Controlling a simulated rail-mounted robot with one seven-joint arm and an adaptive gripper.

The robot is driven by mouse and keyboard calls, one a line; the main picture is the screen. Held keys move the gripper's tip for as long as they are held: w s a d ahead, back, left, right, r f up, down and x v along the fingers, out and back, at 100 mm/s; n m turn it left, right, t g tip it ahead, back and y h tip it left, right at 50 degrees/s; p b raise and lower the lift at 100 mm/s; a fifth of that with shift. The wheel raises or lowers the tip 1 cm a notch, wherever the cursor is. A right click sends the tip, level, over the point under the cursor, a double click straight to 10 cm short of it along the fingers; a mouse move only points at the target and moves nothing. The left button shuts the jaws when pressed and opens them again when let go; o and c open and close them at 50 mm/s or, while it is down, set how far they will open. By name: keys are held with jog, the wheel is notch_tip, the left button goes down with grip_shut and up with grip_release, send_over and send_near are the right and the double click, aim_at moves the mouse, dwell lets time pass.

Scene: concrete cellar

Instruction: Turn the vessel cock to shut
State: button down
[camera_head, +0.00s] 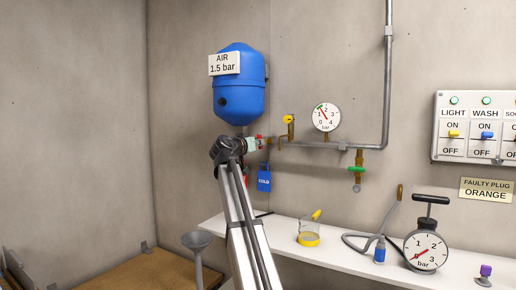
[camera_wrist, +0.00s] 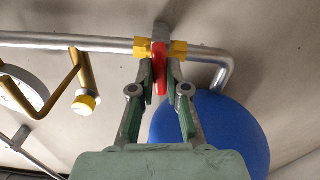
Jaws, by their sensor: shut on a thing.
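The vessel cock has a brass body (camera_wrist: 178,48) and a red handle (camera_wrist: 159,66), set in the grey pipe under the blue air vessel (camera_head: 240,88). In the wrist view the handle lies crosswise to the pipe, though its exact angle is hard to tell. My gripper (camera_wrist: 161,78) is shut on the red handle, one finger on each side. In the head view my gripper (camera_head: 257,145) is just below the vessel and hides most of the cock; a bit of the red handle (camera_head: 260,139) shows. The vessel also shows in the wrist view (camera_wrist: 230,125).
A wall gauge (camera_head: 326,117), a yellow-capped fitting (camera_head: 288,120) and a green-handled cock (camera_head: 357,169) sit along the pipe to the right. A blue COLD tag (camera_head: 264,181) hangs close below my gripper.

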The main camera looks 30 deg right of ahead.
jog(key=shift+m+b, duration=0.8)
jog(key=shift+b, duration=0.5)
jog(key=c, duration=1)
grip_release()
jog(key=shift+c, duration=0.2)
jog(key=shift+a, duration=0.1)
jog(key=v, duration=0.7)
